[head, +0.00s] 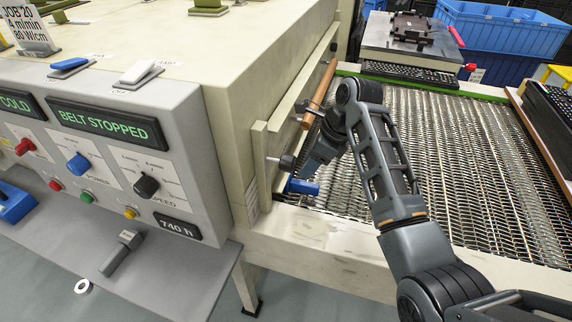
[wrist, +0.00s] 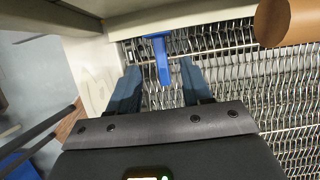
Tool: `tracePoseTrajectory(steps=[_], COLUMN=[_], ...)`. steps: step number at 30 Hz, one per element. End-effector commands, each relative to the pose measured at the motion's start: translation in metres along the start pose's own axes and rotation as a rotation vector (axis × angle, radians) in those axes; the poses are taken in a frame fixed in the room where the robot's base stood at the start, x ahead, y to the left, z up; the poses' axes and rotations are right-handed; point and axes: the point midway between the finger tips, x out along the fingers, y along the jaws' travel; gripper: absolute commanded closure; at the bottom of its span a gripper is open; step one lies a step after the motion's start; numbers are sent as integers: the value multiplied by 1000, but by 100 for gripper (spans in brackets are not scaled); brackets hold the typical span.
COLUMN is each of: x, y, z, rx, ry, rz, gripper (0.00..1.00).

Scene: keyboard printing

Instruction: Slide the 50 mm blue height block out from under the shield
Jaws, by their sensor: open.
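The blue height block (wrist: 160,58) is in the wrist view, its wide end at the edge of the pale shield (wrist: 205,13) and its narrow tab pointing toward me over the mesh belt. It shows in the head view (head: 302,187) at the near end of the shield (head: 290,130), low by the belt edge. How far it reaches under the shield is hidden. My gripper (wrist: 160,67) is open, with one dark blue finger on each side of the tab. Gaps show between fingers and tab. In the head view my wrist hides most of the fingers.
A wooden handle (wrist: 285,20) on the shield is close by at the upper right of the wrist view. The mesh belt (head: 455,150) is bare around my arm. A display (head: 105,124) reads "BELT STOPPED". Black keyboards (head: 411,75) and blue crates (head: 505,35) stand beyond.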

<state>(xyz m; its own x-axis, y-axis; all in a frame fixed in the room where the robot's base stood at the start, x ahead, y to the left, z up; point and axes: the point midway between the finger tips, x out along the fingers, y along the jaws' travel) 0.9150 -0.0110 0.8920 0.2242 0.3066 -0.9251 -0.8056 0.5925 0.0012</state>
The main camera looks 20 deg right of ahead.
Motion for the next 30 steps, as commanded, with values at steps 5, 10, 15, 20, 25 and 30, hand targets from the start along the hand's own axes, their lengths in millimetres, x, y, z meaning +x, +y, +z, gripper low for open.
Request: tracePoseTrajectory(steps=[5, 10, 15, 20, 25, 30], x=[22, 47, 66, 74, 76, 75], y=[2, 1, 1, 1, 1, 1], z=[0, 0, 1, 1, 1, 1], rx=[-2, -3, -4, -5, -5, -5], ry=[2, 0, -2, -2, -3, -3], rz=[4, 3, 3, 1, 1, 1], gripper=[51, 51, 51, 51, 51, 58])
